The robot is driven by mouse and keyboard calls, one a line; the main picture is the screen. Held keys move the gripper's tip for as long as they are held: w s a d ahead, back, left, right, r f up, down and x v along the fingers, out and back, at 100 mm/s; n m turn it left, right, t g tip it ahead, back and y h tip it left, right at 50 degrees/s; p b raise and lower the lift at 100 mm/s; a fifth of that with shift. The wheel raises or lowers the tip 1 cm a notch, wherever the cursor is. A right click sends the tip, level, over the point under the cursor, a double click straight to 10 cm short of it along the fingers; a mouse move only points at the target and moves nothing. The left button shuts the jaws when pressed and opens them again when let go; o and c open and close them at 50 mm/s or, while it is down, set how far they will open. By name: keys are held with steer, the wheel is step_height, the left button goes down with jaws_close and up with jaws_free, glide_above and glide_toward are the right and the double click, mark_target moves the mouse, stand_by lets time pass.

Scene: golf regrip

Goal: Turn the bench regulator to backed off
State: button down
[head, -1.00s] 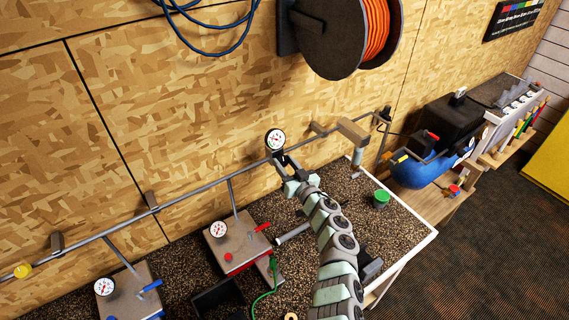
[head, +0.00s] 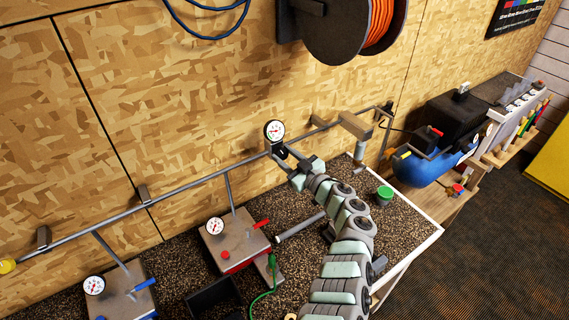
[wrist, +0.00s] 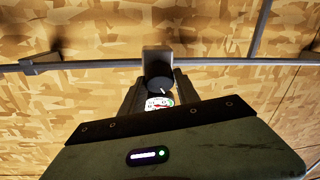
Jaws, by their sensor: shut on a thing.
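The bench regulator sits on the grey wall pipe, with a round white gauge (head: 274,131) facing out. In the wrist view its round black knob (wrist: 159,82) shows a small pale mark near its edge, with a grey block (wrist: 157,58) behind it on the pipe. Part of the gauge (wrist: 158,103) shows below the knob. My gripper (head: 282,155) is at the regulator, just under the gauge. Its dark fingers stand on both sides of the knob in the wrist view (wrist: 160,88) and are shut on it. The gauge reading is too small to tell.
Two boxes with gauges stand on the speckled bench, one with a red lever (head: 262,223), one with a blue lever (head: 142,286). A green-topped container (head: 384,194) stands right of my arm. A blue compressor tank (head: 424,166) is further right. An orange hose reel (head: 345,30) hangs above.

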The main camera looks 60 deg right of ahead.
steer(key=shift+d+f+n+y+b, duration=0.15)
steer(key=shift+n+y+b, duration=0.65)
steer(key=shift+n+b, duration=0.65)
steer(key=shift+n, duration=0.45)
steer(key=c, duration=0.9)
jaws_free()
steer(key=shift+s, duration=0.15)
steer(key=p+v, duration=0.2)
steer(key=v, duration=0.8)
steer(key=shift+s, duration=0.35)
